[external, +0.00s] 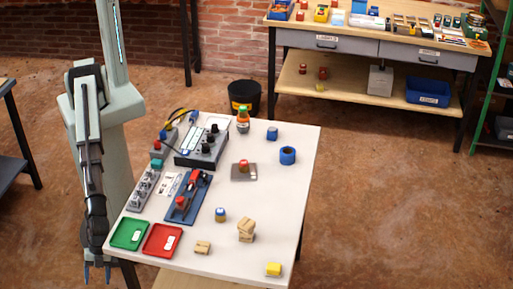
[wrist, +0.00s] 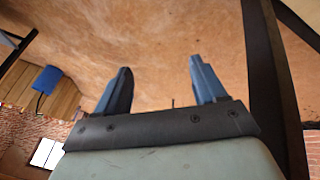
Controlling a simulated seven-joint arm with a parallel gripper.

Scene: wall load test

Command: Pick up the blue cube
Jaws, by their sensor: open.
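A small blue cube (external: 272,133) sits on the white table (external: 312,160) near its far right edge, behind a blue ring-shaped piece (external: 288,156). My gripper (external: 97,272) hangs low beside the table's front left corner, pointing down, well away from the cube. In the wrist view my gripper (wrist: 160,68) shows two blue fingers spread apart with nothing between them. The cube does not show in the wrist view.
Red (external: 162,240) and green (external: 129,234) trays, wooden blocks (external: 246,230), a yellow block (external: 273,269), a blue jar-like item (external: 220,214), a tool board (external: 187,197), an electrical box (external: 202,147) and a bottle (external: 243,121) occupy the table. Its right side has bare room.

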